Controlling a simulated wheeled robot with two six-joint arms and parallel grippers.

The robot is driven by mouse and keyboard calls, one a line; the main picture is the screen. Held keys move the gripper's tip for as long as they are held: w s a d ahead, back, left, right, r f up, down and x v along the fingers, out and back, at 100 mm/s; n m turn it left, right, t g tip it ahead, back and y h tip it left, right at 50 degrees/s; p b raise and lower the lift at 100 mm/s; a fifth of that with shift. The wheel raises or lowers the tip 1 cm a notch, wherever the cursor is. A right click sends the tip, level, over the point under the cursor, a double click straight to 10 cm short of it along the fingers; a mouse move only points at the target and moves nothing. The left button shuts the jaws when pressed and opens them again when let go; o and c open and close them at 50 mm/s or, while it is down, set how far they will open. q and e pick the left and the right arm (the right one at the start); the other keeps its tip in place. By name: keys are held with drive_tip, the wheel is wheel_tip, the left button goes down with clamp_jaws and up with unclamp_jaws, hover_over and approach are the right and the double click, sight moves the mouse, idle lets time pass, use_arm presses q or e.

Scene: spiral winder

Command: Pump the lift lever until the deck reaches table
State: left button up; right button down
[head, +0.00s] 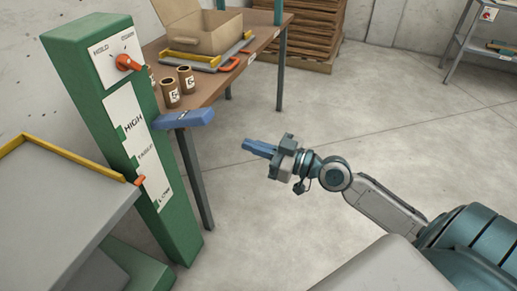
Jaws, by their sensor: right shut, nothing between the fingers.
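A green lift column (75,75) stands at the left. Its white scale (136,140) reads HIGH, TABLE and LOW from top to bottom. An orange pointer (140,180) at the deck's corner sits below the TABLE word and above LOW. The grey deck (60,205) with a yellow rail shows at the lower left. A blue bar (184,118), seemingly the lever's handle, sticks out to the right of the column. My right gripper (248,146) is shut and empty, to the right of the bar and apart from it. My left gripper is out of view.
An orange knob (126,62) sits on the column's dial plate, where HOLD is readable. A brown table (205,88) behind bears an open box (200,30) and small brown cylinders (187,79). A pallet stack (300,30) stands behind. Floor around my right gripper is clear.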

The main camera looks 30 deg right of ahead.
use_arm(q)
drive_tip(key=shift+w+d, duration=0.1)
use_arm(e)
drive_tip(key=shift+s+d, duration=0.3)
drive_tip(key=shift+s, duration=0.15)
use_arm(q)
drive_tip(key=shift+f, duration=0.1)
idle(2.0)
